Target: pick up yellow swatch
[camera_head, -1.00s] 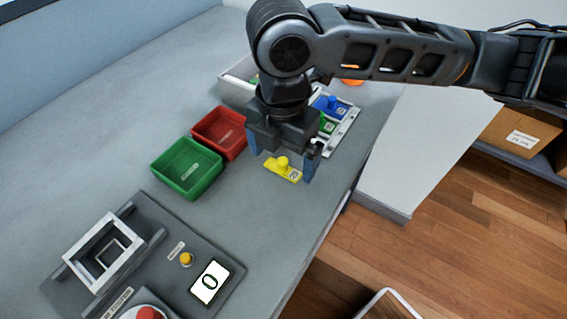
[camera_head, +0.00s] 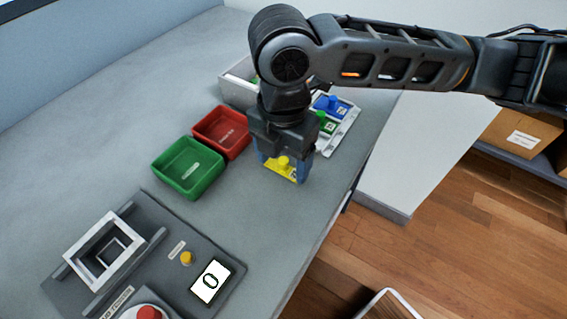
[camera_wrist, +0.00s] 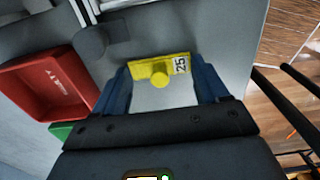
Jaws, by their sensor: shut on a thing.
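The yellow swatch (camera_head: 284,169) is a flat plate with a round yellow knob and a white label. In the wrist view the yellow swatch (camera_wrist: 146,69) lies between the two blue fingers, and its label reads 25. My gripper (camera_head: 284,173) points down over the table and is shut on the swatch, one finger at each end. In the wrist view my gripper (camera_wrist: 163,80) shows both fingers against the swatch's ends. I cannot tell whether the swatch touches the table.
A green bin (camera_head: 189,167) and a red bin (camera_head: 222,132) stand left of my gripper. A white rack (camera_head: 345,134) with blue and green swatches is behind it. A grey device (camera_head: 172,225) with a frame, buttons and a display reading 0 is at the front left.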

